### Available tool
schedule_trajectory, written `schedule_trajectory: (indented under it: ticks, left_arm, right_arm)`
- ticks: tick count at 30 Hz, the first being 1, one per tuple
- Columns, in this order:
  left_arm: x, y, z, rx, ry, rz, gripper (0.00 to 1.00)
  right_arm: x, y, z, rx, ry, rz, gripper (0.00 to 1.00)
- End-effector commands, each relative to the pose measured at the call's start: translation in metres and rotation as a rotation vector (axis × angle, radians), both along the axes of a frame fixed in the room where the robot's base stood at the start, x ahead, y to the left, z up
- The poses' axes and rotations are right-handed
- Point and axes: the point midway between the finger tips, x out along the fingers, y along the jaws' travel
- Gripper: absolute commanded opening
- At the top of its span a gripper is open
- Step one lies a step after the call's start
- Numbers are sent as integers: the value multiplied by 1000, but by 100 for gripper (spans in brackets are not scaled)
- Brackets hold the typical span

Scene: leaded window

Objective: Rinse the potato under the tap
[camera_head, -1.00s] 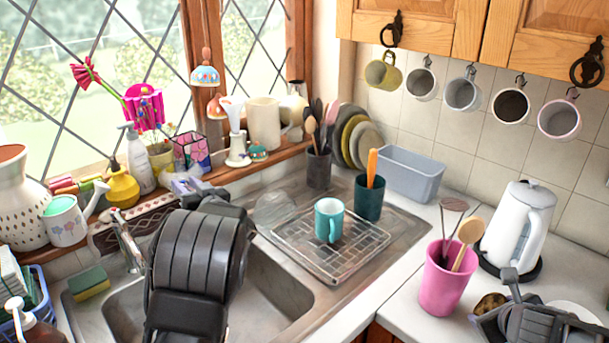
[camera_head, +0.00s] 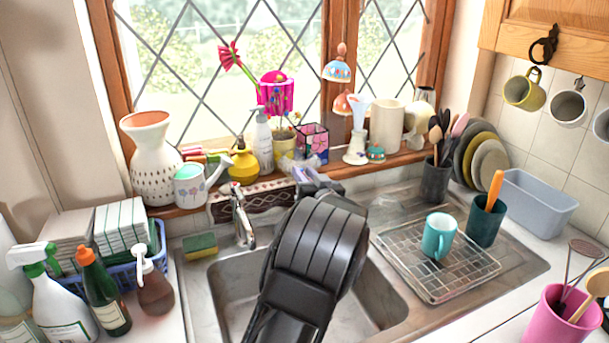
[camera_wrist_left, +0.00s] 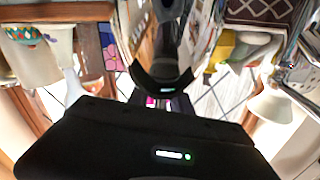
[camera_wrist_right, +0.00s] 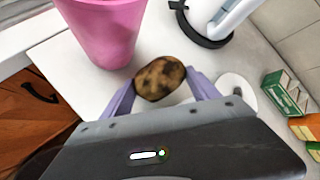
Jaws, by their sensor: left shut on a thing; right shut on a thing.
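The potato (camera_wrist_right: 160,78) is brown with dark patches. In the right wrist view it sits between the pale purple fingers of my right gripper (camera_wrist_right: 163,90), above the white counter. The head view shows neither. My left gripper (camera_head: 306,174) is beyond the sink near the window sill, right of the chrome tap (camera_head: 241,215). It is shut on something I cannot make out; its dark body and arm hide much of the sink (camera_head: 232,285). No water shows at the tap. Chrome parts of the tap show at the right edge of the left wrist view (camera_wrist_left: 302,72).
The sill holds a white vase (camera_head: 153,165), a watering can (camera_head: 190,187) and other ornaments close to my left gripper. A teal mug (camera_head: 438,237) stands on the drying rack (camera_head: 455,285). Near the potato stand a pink pot (camera_wrist_right: 103,30) and small boxes (camera_wrist_right: 285,92).

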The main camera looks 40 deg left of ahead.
Motion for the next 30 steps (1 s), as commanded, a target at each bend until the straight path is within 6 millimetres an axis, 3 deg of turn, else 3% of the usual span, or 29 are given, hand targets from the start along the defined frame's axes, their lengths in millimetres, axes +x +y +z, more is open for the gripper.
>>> schedule_trajectory:
  ticks: [22,30]
  left_arm:
    - [-1,1,0,2,1,5,0]
    - [0,2,7,5,2,133,0]
  right_arm:
    - [0,0,1,0,-1,0,26]
    - [0,0,33,0,-1,0,26]
